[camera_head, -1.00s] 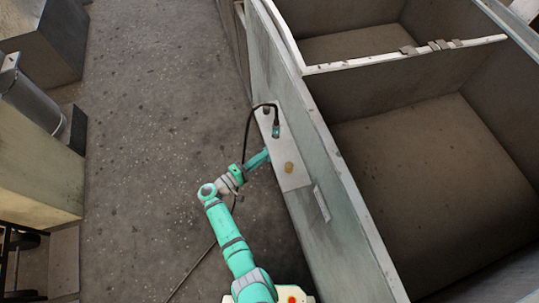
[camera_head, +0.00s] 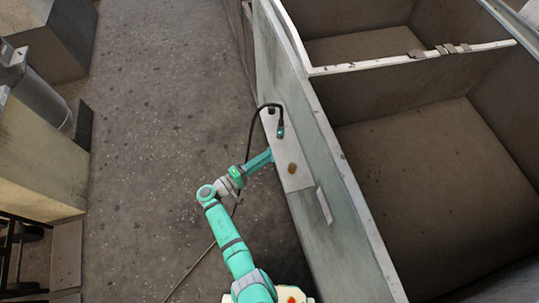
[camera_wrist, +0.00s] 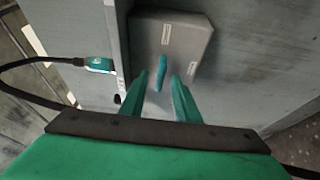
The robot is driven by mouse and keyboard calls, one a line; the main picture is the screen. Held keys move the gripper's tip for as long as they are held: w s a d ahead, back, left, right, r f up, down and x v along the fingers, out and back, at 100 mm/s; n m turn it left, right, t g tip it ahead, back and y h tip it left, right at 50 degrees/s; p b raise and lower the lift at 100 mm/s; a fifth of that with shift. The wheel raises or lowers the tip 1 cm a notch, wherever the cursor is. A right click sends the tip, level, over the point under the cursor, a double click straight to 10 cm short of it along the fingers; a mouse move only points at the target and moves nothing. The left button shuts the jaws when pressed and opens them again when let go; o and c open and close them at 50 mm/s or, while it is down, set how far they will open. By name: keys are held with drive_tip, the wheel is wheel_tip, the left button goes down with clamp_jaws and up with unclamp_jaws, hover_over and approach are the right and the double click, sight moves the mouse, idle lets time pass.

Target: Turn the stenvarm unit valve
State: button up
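The valve shows in the wrist view as a teal lever (camera_wrist: 161,68) on a pale grey panel (camera_wrist: 190,52) with two small white labels. My gripper (camera_wrist: 160,77) is open, with one teal finger on each side of the lever in the picture. Gaps show on both sides; I cannot tell how far the fingertips are from it in depth. In the head view my gripper (camera_head: 262,160) reaches the panel (camera_head: 298,182) from the left. It hides the lever there. A round brownish part (camera_head: 292,168) sits on the panel just right of the gripper.
A black cable with a teal connector (camera_wrist: 98,64) is at the panel's left in the wrist view; the connector (camera_head: 280,130) is above my gripper in the head view. The large open housing (camera_head: 340,200) stands right. A yellowish cabinet (camera_head: 35,165) stands left, with clear floor (camera_head: 150,150) between.

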drive_tip(key=v, duration=0.9)
idle(0.3)
drive_tip(key=shift+d, duration=0.1)
